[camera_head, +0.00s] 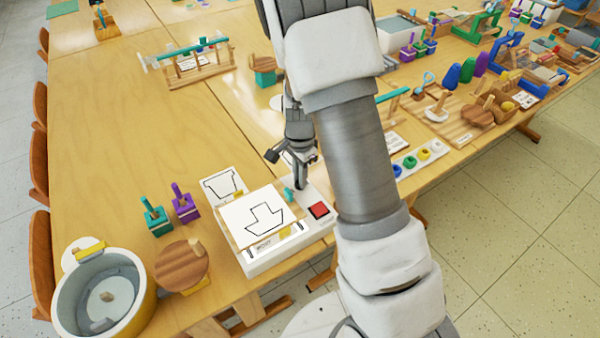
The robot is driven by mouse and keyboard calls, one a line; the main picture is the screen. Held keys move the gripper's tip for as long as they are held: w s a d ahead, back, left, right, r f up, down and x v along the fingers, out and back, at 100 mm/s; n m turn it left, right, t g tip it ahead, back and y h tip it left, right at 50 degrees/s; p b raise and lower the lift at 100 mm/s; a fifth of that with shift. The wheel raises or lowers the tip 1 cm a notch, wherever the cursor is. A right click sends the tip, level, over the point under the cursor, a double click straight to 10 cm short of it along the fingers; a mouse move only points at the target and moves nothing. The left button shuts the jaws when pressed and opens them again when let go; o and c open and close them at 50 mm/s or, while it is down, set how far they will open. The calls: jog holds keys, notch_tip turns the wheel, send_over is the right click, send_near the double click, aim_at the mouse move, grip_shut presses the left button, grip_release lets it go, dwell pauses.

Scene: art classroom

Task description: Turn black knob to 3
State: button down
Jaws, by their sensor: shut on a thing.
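A white box device (262,262) stands near the table's front edge. My gripper (299,184) reaches down to the back right part of the device, behind the red button. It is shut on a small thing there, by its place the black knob. The fingers and my arm hide the knob, and its scale and pointer cannot be read. A small teal part (288,194) shows just left of the fingertips.
Left of the device stand a purple stamp (185,205), a teal stamp (156,218), a round wooden piece (182,264) and a grey tub (78,300). A strip of coloured knobs (410,163) lies to the right. The table's left middle is clear.

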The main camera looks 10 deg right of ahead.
jog(key=shift+m, duration=0.6)
jog(key=c, duration=0.9)
grip_release()
jog(key=shift+r, duration=0.1)
notch_tip(320, 180, up, 17)
jog(key=p, duration=0.3)
jog(key=shift+r, duration=0.2)
